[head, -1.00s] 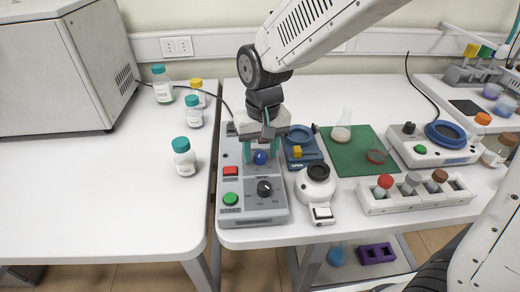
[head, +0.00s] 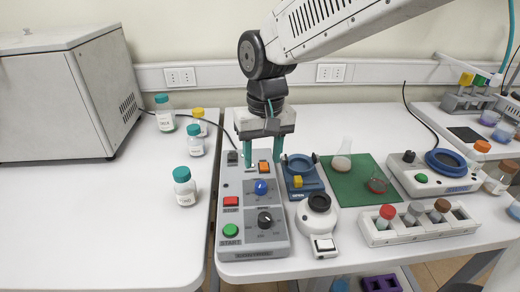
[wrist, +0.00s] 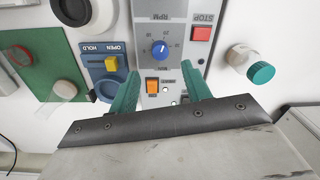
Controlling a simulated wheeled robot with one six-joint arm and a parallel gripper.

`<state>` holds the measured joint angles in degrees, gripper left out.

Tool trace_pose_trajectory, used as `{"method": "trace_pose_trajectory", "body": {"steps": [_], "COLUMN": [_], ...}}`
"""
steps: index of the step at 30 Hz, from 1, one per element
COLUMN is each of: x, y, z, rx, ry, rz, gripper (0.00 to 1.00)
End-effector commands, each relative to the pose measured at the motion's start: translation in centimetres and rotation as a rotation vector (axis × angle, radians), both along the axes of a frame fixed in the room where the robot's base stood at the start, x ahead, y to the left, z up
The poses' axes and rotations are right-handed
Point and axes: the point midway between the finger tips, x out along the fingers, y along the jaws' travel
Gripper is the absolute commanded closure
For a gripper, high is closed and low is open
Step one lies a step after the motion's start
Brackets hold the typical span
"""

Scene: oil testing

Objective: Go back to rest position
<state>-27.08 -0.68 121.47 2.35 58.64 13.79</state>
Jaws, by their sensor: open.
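My gripper (head: 263,161) is open and empty, with its two green fingers pointing down above the far end of the grey control box. The control box (head: 238,209) has a blue knob (head: 261,187), a black knob (head: 265,220), a red STOP button (head: 231,201), a green START button (head: 231,230) and an orange switch (head: 264,167). In the wrist view the fingers (wrist: 156,95) stand apart on either side of the orange switch (wrist: 153,85), with the blue knob (wrist: 159,50) beyond them. The fingers seem to hold nothing.
A blue device with a yellow slider (head: 298,182) stands right of the box, beside a white round device (head: 318,215). A green mat (head: 350,192) carries flasks. A white vial rack (head: 420,231) is at right. Capped bottles (head: 184,188) stand on the left table, across a gap.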

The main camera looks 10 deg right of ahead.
Motion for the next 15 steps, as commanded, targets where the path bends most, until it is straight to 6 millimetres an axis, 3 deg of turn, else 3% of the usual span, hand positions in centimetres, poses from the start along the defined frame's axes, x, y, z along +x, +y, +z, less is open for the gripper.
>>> {"method": "trace_pose_trajectory", "body": {"steps": [2,5,15], "x": [-0.5,-2.8,-12.0], "y": [-0.3,-1.8,-12.9], "z": [-0.3,-0.9,2.0], "rx": [-0.011,-0.036,-0.041], "ry": [0.018,0.061,0.049], "rz": [0.027,0.07,0.016], "gripper": [0.52,0.52,0.52]}}
